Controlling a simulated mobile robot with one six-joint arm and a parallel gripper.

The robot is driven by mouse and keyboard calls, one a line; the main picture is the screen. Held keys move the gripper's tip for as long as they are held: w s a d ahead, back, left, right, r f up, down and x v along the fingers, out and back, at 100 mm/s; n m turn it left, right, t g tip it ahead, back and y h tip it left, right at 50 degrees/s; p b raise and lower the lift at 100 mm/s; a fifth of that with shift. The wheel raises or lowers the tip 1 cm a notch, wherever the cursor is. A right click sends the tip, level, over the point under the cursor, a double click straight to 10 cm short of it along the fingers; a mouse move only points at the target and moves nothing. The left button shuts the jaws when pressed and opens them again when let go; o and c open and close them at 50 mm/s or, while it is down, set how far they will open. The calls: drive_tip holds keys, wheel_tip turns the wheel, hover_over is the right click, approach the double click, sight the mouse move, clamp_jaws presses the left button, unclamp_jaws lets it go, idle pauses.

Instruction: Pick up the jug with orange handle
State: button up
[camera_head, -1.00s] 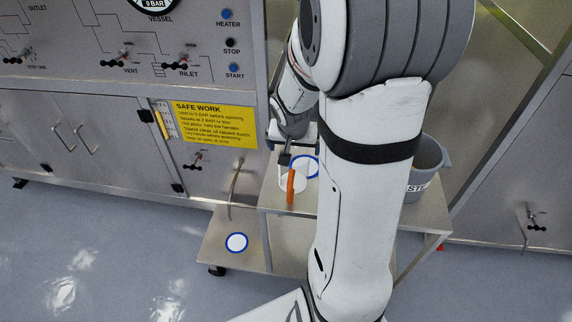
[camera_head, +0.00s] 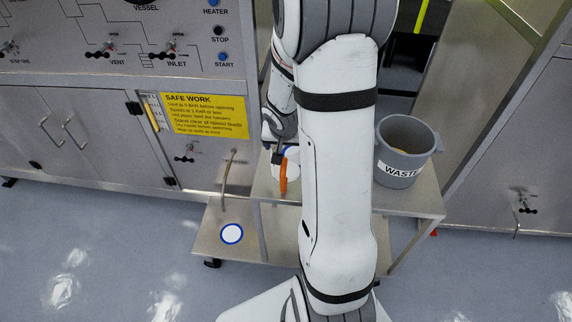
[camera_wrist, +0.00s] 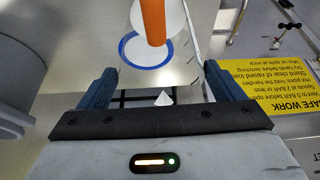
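The jug (camera_head: 292,168) stands on the upper shelf of the metal table, partly hidden behind my arm. Its orange handle (camera_head: 283,178) faces the head camera. The handle lies beyond the fingertips, roughly in line with the gap. In the head view my gripper (camera_head: 278,156) is just above the handle.
A grey waste bin (camera_head: 402,155) stands at the shelf's right. The cabinet with a yellow safety sign (camera_head: 205,115) and a bent pipe (camera_head: 226,180) are close on the left.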

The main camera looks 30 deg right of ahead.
drive_tip(key=c, duration=0.9)
drive_tip(key=shift+r, duration=0.15)
